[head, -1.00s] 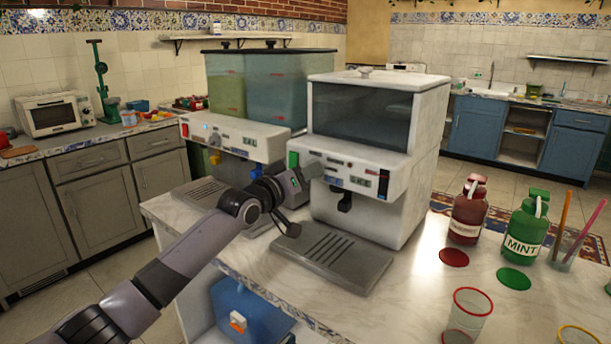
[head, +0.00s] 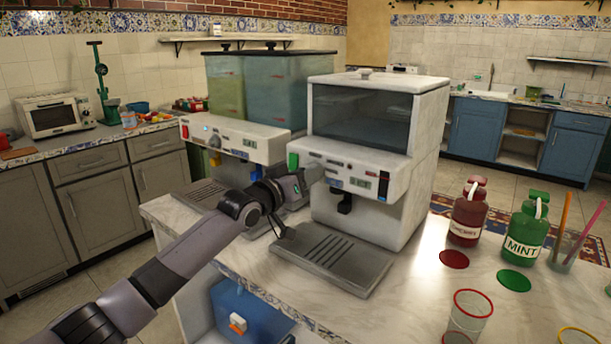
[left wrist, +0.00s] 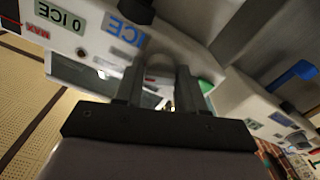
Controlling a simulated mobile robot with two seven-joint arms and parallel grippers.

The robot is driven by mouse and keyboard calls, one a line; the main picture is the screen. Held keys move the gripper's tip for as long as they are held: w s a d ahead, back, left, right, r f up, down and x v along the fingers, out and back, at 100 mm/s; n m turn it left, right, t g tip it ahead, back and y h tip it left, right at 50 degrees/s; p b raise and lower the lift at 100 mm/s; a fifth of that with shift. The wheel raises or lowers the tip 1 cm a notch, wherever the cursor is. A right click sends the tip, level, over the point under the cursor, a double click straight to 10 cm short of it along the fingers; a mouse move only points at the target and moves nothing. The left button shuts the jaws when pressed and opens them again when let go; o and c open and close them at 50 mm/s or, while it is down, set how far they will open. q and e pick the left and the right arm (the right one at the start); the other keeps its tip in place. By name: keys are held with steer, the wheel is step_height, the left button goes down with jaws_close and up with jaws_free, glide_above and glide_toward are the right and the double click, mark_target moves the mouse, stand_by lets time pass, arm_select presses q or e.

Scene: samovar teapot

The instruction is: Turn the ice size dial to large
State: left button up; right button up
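The ice machine (head: 372,133) is a white box with a dark window and a front panel of labels and small buttons. My left gripper (head: 312,176) is at the left part of this panel. In the left wrist view, the left gripper (left wrist: 160,88) has a finger on each side of a rounded grey knob, the ice size dial (left wrist: 160,62). The dial fills the gap between the fingers, so the gripper looks shut on it. The dial's pointer and size marks are hidden. My right gripper is in neither view.
A metal drip tray (head: 332,260) lies below the panel, under my gripper. A second dispenser (head: 232,138) with tall tanks stands to the left. A cherry bottle (head: 468,212), a mint bottle (head: 525,230) and glasses (head: 468,318) stand on the right of the counter.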

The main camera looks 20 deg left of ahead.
arm_select(q)
steer(key=shift+o, duration=1.2)
steer(key=v, duration=0.7)
